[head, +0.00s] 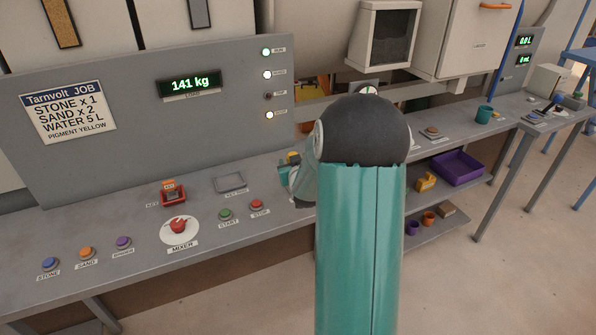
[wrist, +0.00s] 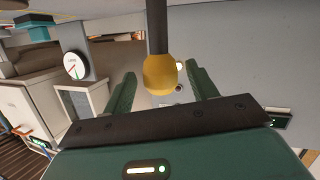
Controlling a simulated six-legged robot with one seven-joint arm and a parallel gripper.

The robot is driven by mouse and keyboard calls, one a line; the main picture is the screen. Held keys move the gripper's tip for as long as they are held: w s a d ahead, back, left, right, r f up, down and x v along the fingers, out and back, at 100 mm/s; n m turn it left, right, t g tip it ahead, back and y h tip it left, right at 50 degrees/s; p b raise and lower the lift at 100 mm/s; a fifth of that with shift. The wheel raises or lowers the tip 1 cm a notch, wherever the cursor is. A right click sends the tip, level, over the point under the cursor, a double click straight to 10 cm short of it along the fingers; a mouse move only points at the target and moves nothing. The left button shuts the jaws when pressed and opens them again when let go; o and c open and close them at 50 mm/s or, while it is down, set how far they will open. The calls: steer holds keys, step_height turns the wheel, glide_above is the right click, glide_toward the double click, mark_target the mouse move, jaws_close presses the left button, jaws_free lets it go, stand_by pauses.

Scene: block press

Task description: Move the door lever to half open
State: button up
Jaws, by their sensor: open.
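A lever with a yellow knob (wrist: 160,76) on a dark rod shows in the wrist view, coming down from the top edge. The knob lies between the two green fingers of my gripper (wrist: 162,80), with a visible gap on each side. My gripper is open and not closed on the knob. In the head view, my teal arm hides most of the gripper and the lever; only a small yellow part (head: 293,157) shows left of the arm, probably the same knob. How far the lever is turned cannot be told.
The grey console (head: 120,250) carries a red mixer button (head: 179,225), start (head: 225,214) and stop (head: 259,206) buttons, and a key tray (head: 229,182). A purple tray (head: 458,168) sits on the lower shelf at right. A dial gauge (wrist: 75,65) shows in the wrist view.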

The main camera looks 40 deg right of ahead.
steer(key=v, duration=1.2)
steer(key=s+a+r+n+g+y, duration=0.1)
steer(key=a+r+g+y, duration=0.15)
steer(key=a, duration=0.65)
steer(key=s+a+r+n+g+y, duration=0.15)
steer(key=a+r, duration=0.25)
steer(key=a, duration=0.5)
steer(key=s+a+r+n+g+y, duration=0.1)
steer(key=s+a+r+g+y, duration=0.2)
steer(key=s+a, duration=1)
steer(key=shift+s+n+y, duration=0.35)
steer(key=shift+s+y, duration=0.05)
steer(key=shift+s, duration=0.6)
